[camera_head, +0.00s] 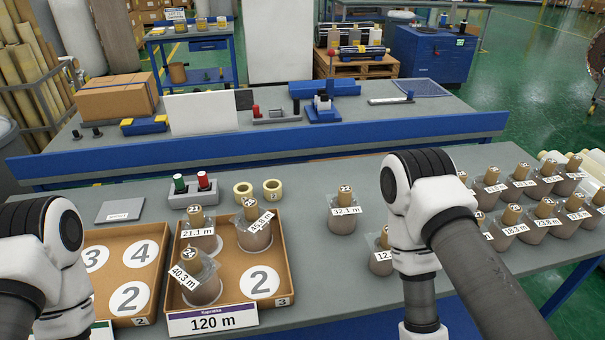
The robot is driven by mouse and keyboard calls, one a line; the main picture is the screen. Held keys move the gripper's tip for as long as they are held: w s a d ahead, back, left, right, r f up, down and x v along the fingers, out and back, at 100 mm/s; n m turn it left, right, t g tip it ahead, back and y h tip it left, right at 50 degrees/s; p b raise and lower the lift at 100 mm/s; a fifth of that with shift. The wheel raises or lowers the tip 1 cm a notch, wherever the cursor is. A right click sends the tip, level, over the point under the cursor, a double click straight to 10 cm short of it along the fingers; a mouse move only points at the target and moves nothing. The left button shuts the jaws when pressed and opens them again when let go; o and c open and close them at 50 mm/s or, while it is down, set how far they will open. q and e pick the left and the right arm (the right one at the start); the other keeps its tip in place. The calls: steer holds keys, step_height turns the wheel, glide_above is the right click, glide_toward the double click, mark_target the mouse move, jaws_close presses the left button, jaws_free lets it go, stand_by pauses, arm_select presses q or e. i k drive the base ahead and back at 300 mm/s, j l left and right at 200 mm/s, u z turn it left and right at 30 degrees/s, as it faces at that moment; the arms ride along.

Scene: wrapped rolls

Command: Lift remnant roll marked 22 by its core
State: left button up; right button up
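Several wrapped rolls with upright cores and small number tags stand on the table. One roll (344,221) stands alone right of the tray, its label reading about 32.1 m; its core tag is too small to read surely. Three rolls stand in the brown tray (287,262): one labelled 21.1 m (200,240), one behind right (255,236), and one in front labelled 40.3 m (204,287). Another roll (381,262) is partly hidden by my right arm. I cannot tell for certain which roll is 22. Both my grippers are below the picture.
More rolls (548,225) crowd the right side. Two tape rings (272,190) and a holder with green and red pieces (193,192) stand behind the tray. Table between tray and lone roll is clear.

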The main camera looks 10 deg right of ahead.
mark_target(344, 207)
steer(key=l+u, duration=0.4)
steer(key=l, duration=0.45)
steer(key=l+u, duration=0.4)
steer(key=l, duration=0.45)
